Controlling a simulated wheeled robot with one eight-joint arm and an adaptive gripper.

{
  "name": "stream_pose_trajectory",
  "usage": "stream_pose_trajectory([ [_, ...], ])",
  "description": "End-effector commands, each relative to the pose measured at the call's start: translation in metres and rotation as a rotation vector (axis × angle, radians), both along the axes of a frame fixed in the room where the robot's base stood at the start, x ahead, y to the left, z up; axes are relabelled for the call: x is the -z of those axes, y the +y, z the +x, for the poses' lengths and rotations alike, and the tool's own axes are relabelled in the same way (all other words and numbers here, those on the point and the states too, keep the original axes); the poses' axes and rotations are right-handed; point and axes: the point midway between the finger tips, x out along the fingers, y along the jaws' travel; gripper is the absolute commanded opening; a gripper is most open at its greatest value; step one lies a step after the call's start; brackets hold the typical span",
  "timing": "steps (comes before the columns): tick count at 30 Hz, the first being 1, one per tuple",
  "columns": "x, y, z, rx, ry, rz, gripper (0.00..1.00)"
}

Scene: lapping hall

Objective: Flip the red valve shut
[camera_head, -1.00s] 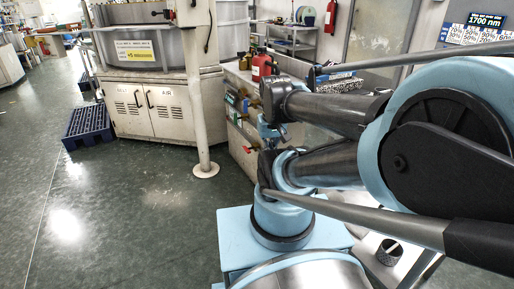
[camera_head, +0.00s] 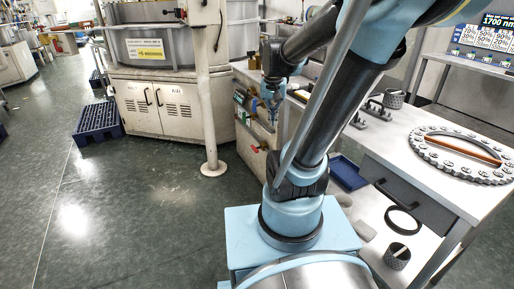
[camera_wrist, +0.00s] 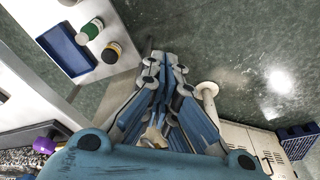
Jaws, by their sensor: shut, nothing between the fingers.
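The red valve handle (camera_head: 253,149) shows small in the head view, low on the side of the pale cabinet left of my arm. At this size I cannot tell its exact angle. My gripper (camera_head: 270,112) hangs pointing down in front of that cabinet, above and to the right of the red handle. No contact between them can be made out. In the wrist view my gripper (camera_wrist: 165,62) is shut, with nothing between the fingers. I cannot make out the red valve in the wrist view.
A white post (camera_head: 207,110) and a lapping machine cabinet (camera_head: 160,108) stand to the left. A blue pallet (camera_head: 97,122) lies on the floor. A worktable with a toothed ring (camera_head: 425,146) is at right.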

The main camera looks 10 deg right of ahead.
Motion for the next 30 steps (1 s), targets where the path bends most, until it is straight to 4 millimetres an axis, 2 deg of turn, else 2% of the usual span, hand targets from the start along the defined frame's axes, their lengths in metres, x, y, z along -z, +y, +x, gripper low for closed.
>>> stream_pose_trajectory([
  [1, -0.004, 0.0, 0.015, 0.024, 0.001, -0.001, 0.0],
  [7, -0.009, 0.001, 0.068, 0.134, 0.002, -0.008, 0.0],
  [14, -0.005, 0.003, 0.13, 0.261, -0.001, -0.016, 0.0],
  [23, 0.017, 0.009, 0.213, 0.426, -0.011, -0.028, 0.0],
  [30, 0.049, 0.016, 0.276, 0.558, -0.025, -0.039, 0.0],
])
